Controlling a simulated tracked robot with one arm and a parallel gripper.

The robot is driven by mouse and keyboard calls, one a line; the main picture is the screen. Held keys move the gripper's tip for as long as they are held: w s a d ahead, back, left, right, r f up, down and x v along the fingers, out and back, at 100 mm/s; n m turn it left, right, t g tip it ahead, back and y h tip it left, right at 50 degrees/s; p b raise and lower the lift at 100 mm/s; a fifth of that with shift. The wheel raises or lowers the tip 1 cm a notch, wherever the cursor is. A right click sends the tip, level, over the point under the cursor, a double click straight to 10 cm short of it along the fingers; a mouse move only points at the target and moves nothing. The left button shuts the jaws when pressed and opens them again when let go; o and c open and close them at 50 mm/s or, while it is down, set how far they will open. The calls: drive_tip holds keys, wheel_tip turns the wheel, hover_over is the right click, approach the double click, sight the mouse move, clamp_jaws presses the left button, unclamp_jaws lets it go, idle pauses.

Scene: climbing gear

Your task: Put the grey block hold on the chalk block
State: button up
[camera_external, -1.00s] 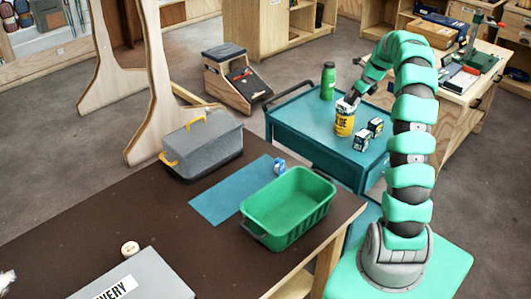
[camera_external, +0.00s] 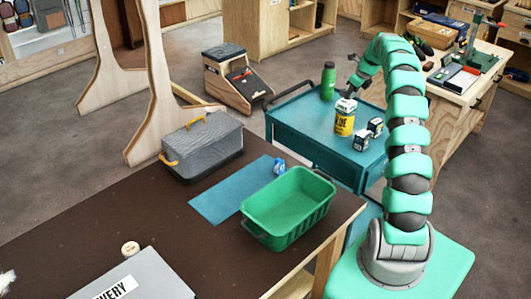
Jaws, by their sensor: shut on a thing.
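My gripper (camera_external: 353,88) is above the far side of the blue cart top, just above and right of a white block with a dark label (camera_external: 346,104). It is shut on a small grey thing, which I take for the grey block hold; its outline is hard to separate from the fingers. The white block shows directly above the yellow can (camera_external: 344,124); whether it stands on the can or behind it I cannot tell. Two similar small blocks, (camera_external: 361,141) and (camera_external: 375,127), stand right of the can. I cannot tell which is the chalk block.
A green bottle (camera_external: 328,81) stands on the cart (camera_external: 308,126), left of my gripper. The cart's front left is clear. On the brown table are a green bin (camera_external: 289,206), a grey toolbox (camera_external: 201,148) and a blue mat (camera_external: 226,192).

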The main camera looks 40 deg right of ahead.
drive_tip(key=shift+f, duration=1.2)
drive_tip(key=shift+f, duration=0.15)
drive_tip(key=o, duration=1)
drive_tip(key=shift+s+a+f, duration=0.1)
drive_tip(key=shift+r, duration=0.4)
drive_tip(key=b+v, duration=0.1)
drive_tip(key=v, duration=1)
drive_tip(key=shift+r, duration=0.35)
